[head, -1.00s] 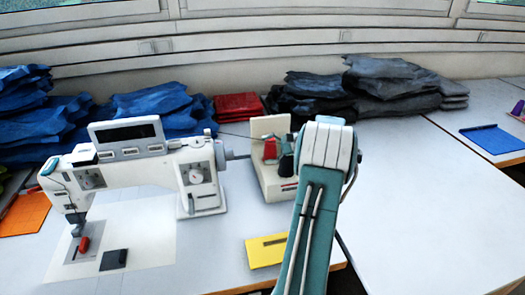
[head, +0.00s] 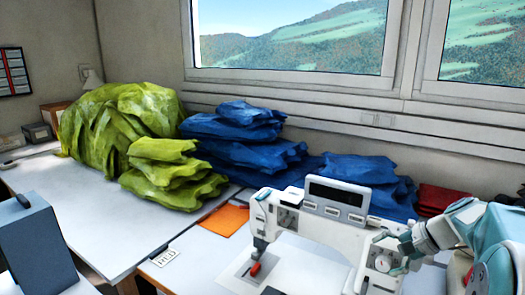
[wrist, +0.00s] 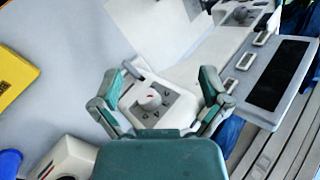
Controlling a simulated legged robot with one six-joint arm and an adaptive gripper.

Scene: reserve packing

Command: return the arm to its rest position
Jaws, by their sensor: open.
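My gripper (head: 397,250) shows at the right of the head view, in front of the right end of the white sewing machine (head: 310,232). In the wrist view my gripper (wrist: 158,100) has its two fingers spread wide apart, with nothing between them. Behind the fingers is the machine's end panel with a round knob (wrist: 150,98). I cannot tell how much room lies between the fingers and the machine. The teal and white arm links (head: 495,245) reach in from the right edge.
Blue fabric piles (head: 240,140) and green fabric (head: 120,130) line the wall behind. An orange sheet (head: 226,219) lies left of the machine. A yellow item (wrist: 12,78) and a cream box (wrist: 68,160) show in the wrist view. The left tabletop (head: 90,215) is mostly clear.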

